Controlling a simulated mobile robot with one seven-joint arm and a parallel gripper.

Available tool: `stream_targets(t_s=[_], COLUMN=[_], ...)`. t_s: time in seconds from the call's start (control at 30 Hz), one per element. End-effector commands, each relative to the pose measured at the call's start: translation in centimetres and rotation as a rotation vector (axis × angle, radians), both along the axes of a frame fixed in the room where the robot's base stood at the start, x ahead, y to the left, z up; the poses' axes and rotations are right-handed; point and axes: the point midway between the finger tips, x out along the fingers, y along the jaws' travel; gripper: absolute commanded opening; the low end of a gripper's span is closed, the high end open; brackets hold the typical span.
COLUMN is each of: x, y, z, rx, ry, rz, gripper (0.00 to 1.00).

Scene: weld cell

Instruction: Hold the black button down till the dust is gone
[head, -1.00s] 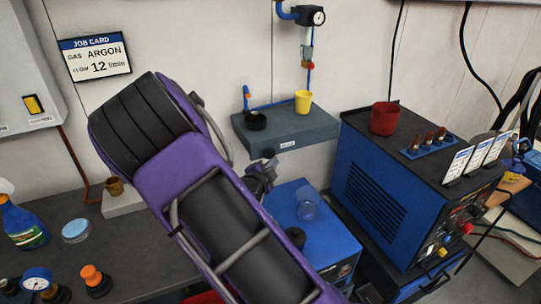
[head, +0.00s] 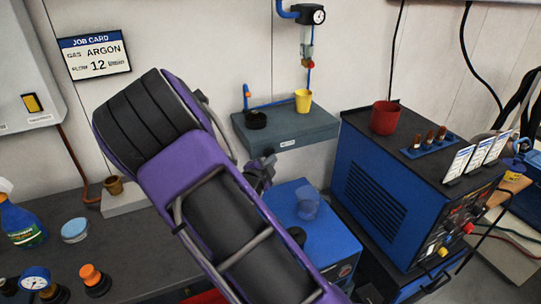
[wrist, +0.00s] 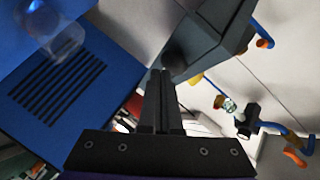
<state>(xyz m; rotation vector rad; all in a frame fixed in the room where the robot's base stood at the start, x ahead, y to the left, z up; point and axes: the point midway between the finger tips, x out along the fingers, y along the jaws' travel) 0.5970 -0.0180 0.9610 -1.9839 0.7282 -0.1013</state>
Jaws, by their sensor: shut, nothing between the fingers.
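A black round shape, which looks like the black button (head: 296,235), stands on the small blue box (head: 337,243). My arm partly hides it. A clear cup (head: 307,204) stands on the same box, and I cannot make out dust in it. My gripper (head: 262,170) shows only in part beyond my purple arm, above and left of the cup. In the wrist view the fingers (wrist: 161,75) are shut together and empty. A blurred dark round shape (wrist: 180,52) lies just past their tips; I cannot tell what it is or whether they touch it. The cup (wrist: 58,35) shows at upper left.
A grey shelf (head: 287,137) with a yellow cup (head: 303,101) is on the wall behind. The large blue machine (head: 382,197) stands close on the right, with a red pot (head: 385,117) on top. A spray bottle (head: 20,220) and a gauge (head: 35,279) are at left.

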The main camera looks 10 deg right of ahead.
Motion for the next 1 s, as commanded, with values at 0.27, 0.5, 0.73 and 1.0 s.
stream_targets(t_s=[0.27,0.5,0.73,1.0], x=[0.03,0.28,0.54,0.87], y=[-0.02,0.02,0.06,0.11], z=[0.01,-0.02,-0.04,-0.03], rx=[0.0,-0.001,-0.001,0.001], ry=[0.0,0.001,0.001,0.0], rz=[0.0,-0.001,-0.001,-0.002], gripper=[0.0,0.0,0.0,0.0])
